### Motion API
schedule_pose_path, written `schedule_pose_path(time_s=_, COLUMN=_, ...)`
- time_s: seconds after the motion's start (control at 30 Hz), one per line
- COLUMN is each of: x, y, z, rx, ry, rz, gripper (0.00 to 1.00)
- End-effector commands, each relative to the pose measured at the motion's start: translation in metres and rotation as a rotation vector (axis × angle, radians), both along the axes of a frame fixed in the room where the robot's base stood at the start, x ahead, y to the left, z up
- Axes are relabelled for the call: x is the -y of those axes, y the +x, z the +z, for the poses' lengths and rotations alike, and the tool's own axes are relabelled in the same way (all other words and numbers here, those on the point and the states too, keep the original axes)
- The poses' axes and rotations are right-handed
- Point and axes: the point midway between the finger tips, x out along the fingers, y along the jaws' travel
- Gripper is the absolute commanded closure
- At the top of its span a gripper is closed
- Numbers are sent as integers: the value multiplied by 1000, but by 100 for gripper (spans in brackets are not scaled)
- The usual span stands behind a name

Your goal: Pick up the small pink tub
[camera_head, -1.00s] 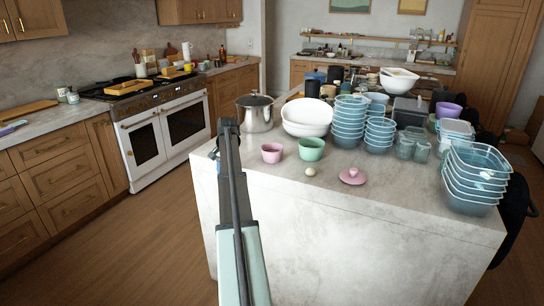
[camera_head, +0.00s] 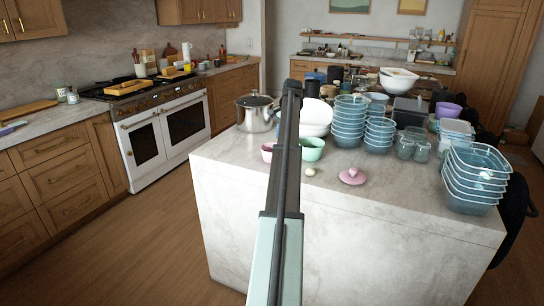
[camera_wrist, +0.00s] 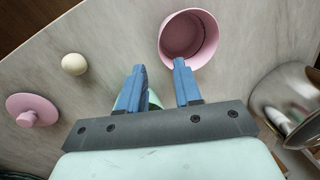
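The small pink tub (camera_head: 266,152) stands upright near the island's front edge, partly hidden behind my arm in the head view. In the wrist view the pink tub (camera_wrist: 188,38) is open-topped and empty, just beyond the right finger, whose tip overlaps its near rim in the picture. My gripper (camera_wrist: 160,72) is open, its two blue fingers apart with nothing held between them. Its fingers cannot be made out in the head view.
A green tub (camera_head: 312,149) stands beside the pink tub, mostly behind the left finger in the wrist view. A pale ball (camera_wrist: 74,64), a pink lid (camera_wrist: 32,112) and a metal pot (camera_wrist: 285,95) are near.

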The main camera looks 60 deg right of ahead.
Motion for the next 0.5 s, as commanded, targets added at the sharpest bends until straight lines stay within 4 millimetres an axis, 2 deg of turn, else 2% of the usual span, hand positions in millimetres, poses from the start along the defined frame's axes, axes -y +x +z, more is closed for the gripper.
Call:
schedule_pose_path(time_s=0.1, x=0, y=4, z=-23, rx=-2, ry=2, rz=1, gripper=66)
schedule_pose_path(time_s=0.23, x=1, y=8, z=-43, rx=-2, ry=2, rz=1, gripper=66)
schedule_pose_path(time_s=0.5, x=3, y=12, z=-59, rx=0, ry=0, rz=1, gripper=66)
